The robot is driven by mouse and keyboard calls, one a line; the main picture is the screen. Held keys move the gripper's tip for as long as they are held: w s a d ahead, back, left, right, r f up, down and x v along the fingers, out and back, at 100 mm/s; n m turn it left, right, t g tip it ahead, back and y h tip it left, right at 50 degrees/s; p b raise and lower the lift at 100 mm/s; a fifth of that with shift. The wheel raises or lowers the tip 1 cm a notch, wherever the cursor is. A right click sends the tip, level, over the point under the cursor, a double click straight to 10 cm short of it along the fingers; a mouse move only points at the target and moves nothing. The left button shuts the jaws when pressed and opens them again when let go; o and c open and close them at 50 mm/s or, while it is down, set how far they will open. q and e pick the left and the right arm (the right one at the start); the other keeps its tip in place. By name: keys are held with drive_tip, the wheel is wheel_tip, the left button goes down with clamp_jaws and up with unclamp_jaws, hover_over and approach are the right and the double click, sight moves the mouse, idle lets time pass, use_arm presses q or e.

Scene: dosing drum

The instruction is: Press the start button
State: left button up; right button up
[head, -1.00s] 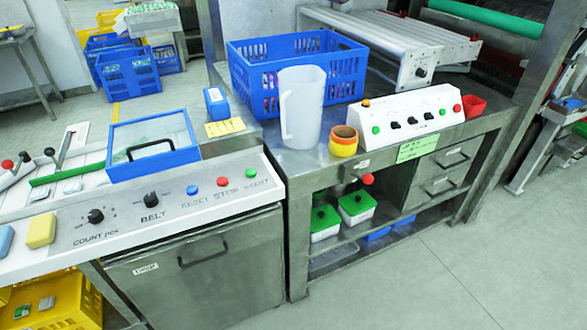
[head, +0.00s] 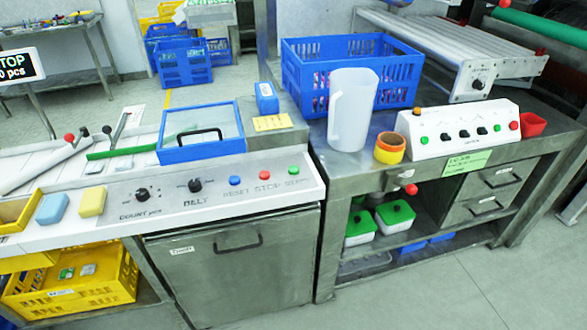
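The dosing machine's sloped white panel (head: 215,203) shows in the left half of the head view. On its right part are a blue button (head: 235,181), a red button (head: 265,175) and a green button (head: 293,171). The labels below read RESET and STOP; the one under the green button is too blurred to read surely. Two black knobs, the count knob (head: 142,194) and the belt knob (head: 194,185), sit left of the buttons. A display (head: 20,68) at the left edge shows STOP and a pcs count. Neither of my grippers is in view.
A blue-framed clear lid (head: 203,150) lies behind the panel. On the right bench stand a white jug (head: 351,110), a blue crate (head: 352,72), yellow-orange rings (head: 390,148) and another control box (head: 459,130) with buttons. The space above the panel is clear.

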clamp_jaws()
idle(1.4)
